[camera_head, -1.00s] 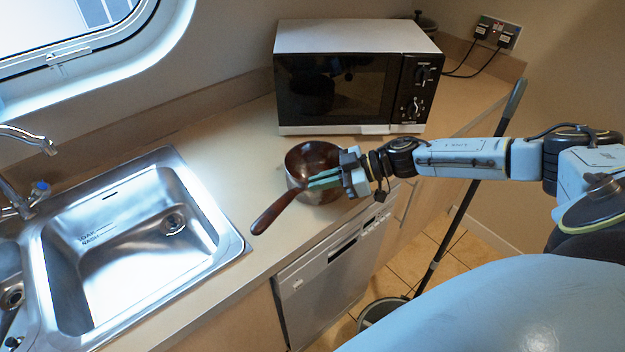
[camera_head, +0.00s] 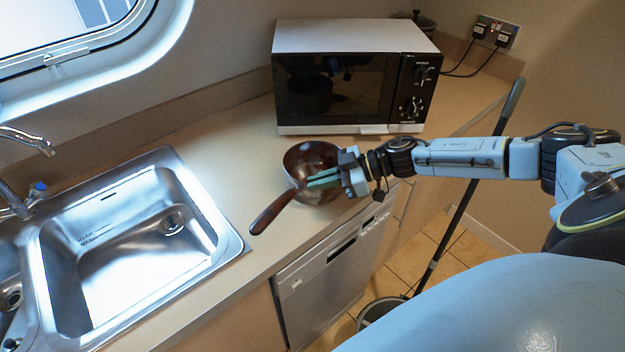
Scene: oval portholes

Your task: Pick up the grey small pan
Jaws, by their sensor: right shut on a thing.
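A small pan (camera_head: 309,159) with a grey metal outside, a dark brown inside and a reddish-brown handle (camera_head: 272,212) is at the counter's front edge, in front of the microwave. Its handle points toward the sink at the lower left. My right gripper (camera_head: 312,183) reaches in from the right, its green fingers shut on the pan near where the handle joins the bowl. The fingers hide part of the pan's near side. I cannot tell whether the pan's base touches the counter. My left gripper is not in view.
A microwave (camera_head: 350,75) stands behind the pan. A steel sink (camera_head: 130,245) with a tap (camera_head: 25,140) lies to the left. The dishwasher (camera_head: 335,265) is under the counter's front edge. A mop (camera_head: 465,200) stands on the right. Counter between sink and microwave is clear.

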